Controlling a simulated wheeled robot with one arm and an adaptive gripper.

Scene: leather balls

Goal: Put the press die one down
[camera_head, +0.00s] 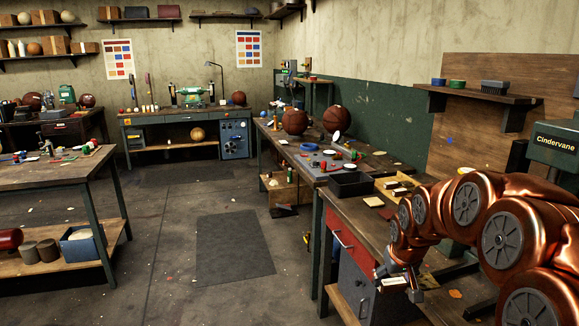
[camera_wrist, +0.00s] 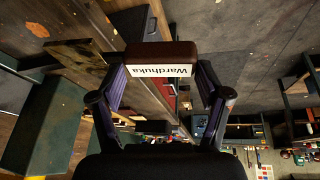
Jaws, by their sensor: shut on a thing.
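In the head view my gripper (camera_head: 402,281) hangs low at the right, in front of the workbench's front edge. The white label of the press die (camera_head: 389,281) shows beside the fingers there; most of the block is hard to make out.
Two brown balls (camera_head: 295,121) stand farther back. A red drawer (camera_head: 343,246) is under the bench. The floor at middle left is open, with a dark mat (camera_head: 234,248).

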